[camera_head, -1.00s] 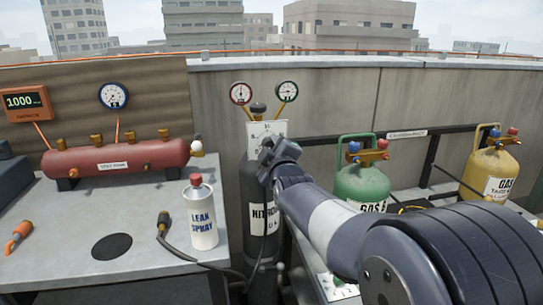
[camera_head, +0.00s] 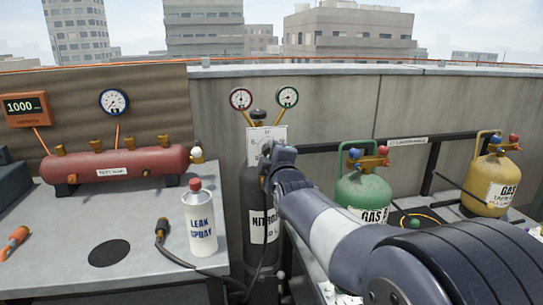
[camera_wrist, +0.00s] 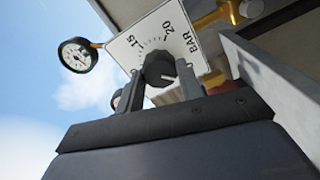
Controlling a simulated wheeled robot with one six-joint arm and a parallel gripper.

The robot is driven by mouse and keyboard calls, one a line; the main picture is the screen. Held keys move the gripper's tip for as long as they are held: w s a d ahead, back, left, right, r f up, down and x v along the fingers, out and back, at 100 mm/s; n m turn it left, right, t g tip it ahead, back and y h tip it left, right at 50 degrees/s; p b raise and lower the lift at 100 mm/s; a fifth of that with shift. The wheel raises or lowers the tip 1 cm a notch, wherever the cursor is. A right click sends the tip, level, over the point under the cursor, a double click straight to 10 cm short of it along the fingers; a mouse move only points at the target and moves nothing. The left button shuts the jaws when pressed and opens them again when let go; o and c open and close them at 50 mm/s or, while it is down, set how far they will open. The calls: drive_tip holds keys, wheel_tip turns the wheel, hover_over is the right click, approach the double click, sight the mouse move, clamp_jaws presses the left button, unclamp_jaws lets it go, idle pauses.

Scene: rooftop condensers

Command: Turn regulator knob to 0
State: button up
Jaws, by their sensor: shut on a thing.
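The regulator knob (camera_wrist: 158,66) is dark and round, on a white dial plate (camera_wrist: 135,45) marked 15, 20 and BAR in the wrist view. My gripper (camera_wrist: 159,76) is shut on the knob, one finger on each side. A short white mark shows low on the knob; the value it points at I cannot tell. In the head view the white plate (camera_head: 281,132) sits atop the dark nitrogen cylinder (camera_head: 264,222), and my gripper (camera_head: 272,150) covers the knob. Two gauges, red-rimmed (camera_head: 240,98) and green-rimmed (camera_head: 288,97), stand above the plate.
A bench with a red tank (camera_head: 115,163), a leak spray can (camera_head: 199,222) and a hose handle (camera_head: 162,231) is at left. Green (camera_head: 362,193) and yellow (camera_head: 492,186) gas cylinders stand at right. A concrete wall (camera_head: 345,105) is behind.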

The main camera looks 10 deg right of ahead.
drive_tip(key=o, duration=1)
drive_tip(key=shift+s, duration=0.1)
drive_tip(key=s+p, duration=0.1)
drive_tip(key=s, duration=0.9)
drive_tip(key=shift+s, duration=0.3)
drive_tip(key=w, duration=1.1)
drive_tip(key=shift+b, duration=0.45)
